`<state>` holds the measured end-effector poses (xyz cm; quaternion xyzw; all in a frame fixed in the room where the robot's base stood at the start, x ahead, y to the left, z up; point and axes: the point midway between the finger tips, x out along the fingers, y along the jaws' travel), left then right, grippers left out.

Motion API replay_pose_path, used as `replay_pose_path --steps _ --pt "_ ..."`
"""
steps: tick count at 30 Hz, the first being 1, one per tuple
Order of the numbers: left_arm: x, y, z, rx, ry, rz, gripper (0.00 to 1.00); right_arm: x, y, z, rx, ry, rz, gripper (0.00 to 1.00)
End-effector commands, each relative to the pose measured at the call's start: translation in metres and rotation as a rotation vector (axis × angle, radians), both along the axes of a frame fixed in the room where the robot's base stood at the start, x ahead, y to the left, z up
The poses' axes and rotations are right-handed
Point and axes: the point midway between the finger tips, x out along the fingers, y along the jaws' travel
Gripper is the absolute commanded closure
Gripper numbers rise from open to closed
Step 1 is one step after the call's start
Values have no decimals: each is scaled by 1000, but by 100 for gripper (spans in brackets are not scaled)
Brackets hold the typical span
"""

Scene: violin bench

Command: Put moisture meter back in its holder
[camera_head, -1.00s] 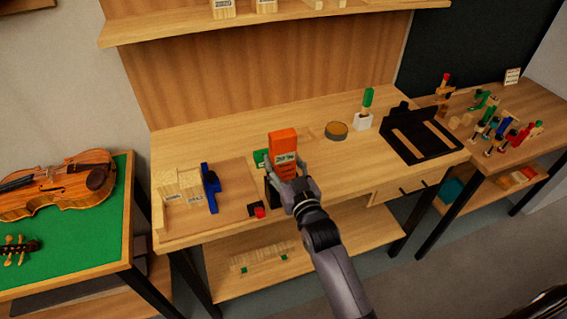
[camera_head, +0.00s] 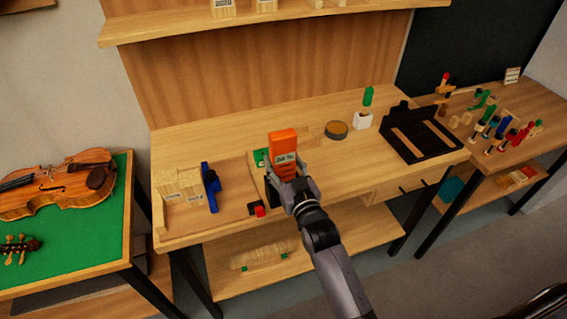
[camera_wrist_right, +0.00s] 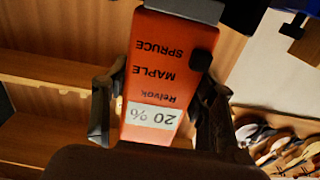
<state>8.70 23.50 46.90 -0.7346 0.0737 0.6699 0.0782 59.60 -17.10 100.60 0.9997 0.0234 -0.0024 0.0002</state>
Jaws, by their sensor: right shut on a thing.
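The moisture meter (camera_head: 283,142) is an orange block with a pale display. My right gripper (camera_head: 292,184) is shut on it, and it stands up out of the fingers above the front of the bench. In the right wrist view the meter (camera_wrist_right: 160,85) shows its lettering upside down, with "20 %" on the display. The fingers of my right gripper (camera_wrist_right: 157,112) are on either side of it. A black block (camera_head: 271,193), perhaps the holder, is partly hidden behind the gripper. I cannot tell whether the meter touches it. My left gripper is not in view.
Wooden blocks (camera_head: 180,185) and a blue clamp-like tool (camera_head: 211,187) stand left on the bench. A red piece (camera_head: 260,211) lies at the front edge. A round tin (camera_head: 336,130), a white cup (camera_head: 362,121) and a black tray (camera_head: 420,155) stand right.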

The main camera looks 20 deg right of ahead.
Motion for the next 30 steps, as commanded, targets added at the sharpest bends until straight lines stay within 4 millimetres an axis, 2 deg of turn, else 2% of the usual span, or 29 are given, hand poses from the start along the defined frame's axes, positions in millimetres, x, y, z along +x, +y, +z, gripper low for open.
replay_pose_path --steps 30 --pt "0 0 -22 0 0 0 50 0 0 -31 0 -2 0 84"
